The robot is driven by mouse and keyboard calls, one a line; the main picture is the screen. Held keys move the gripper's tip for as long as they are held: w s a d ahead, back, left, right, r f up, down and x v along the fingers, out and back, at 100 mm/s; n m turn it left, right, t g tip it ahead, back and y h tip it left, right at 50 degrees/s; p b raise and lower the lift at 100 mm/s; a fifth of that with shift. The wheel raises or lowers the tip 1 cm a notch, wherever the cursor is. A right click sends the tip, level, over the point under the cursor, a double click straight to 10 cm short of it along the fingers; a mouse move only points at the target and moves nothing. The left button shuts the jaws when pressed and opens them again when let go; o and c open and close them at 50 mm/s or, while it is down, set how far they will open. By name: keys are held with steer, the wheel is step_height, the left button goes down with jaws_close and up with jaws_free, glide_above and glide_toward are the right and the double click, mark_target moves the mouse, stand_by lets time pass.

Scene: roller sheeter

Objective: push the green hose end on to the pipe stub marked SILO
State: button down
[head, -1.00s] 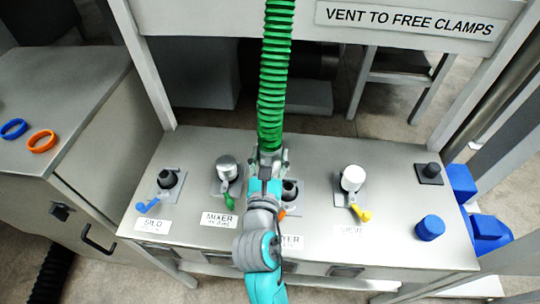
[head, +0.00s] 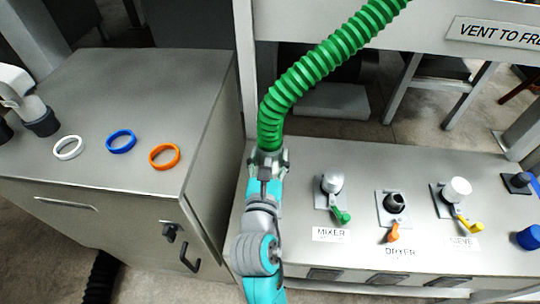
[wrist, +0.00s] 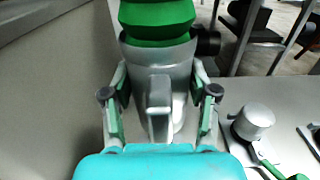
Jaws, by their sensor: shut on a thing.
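The green ribbed hose (head: 318,68) comes down from the top of the head view and bends to its grey end cuff. My gripper (head: 268,163) is shut on this cuff above the left end of the metal bench. In the wrist view the fingers (wrist: 162,98) stand on both sides of the grey cuff (wrist: 157,72), below the green ribs (wrist: 157,22). The SILO stub and its label are hidden behind my gripper and arm in the head view. I cannot tell whether the cuff touches the stub.
Right of my gripper stand the capped MIXER stub (head: 332,183), the open dark DRYER stub (head: 395,202) and the capped SIEVE stub (head: 457,190). A cabinet (head: 140,85) at left carries white (head: 68,148), blue (head: 121,142) and orange (head: 164,157) rings. A blue cap (head: 529,238) sits far right.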

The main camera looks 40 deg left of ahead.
steer(key=shift+s+a, duration=0.15)
steer(key=shift+a, duration=0.05)
steer(key=shift+f, duration=3.8)
steer(key=shift+f, duration=1.7)
steer(key=shift+c, duration=1.3)
jaws_free()
steer(key=shift+f, duration=0.15)
steer(key=v, duration=1.1)
steer(key=shift+s, duration=0.1)
steer(key=shift+s+d, duration=0.3)
steer(key=shift+s, duration=0.05)
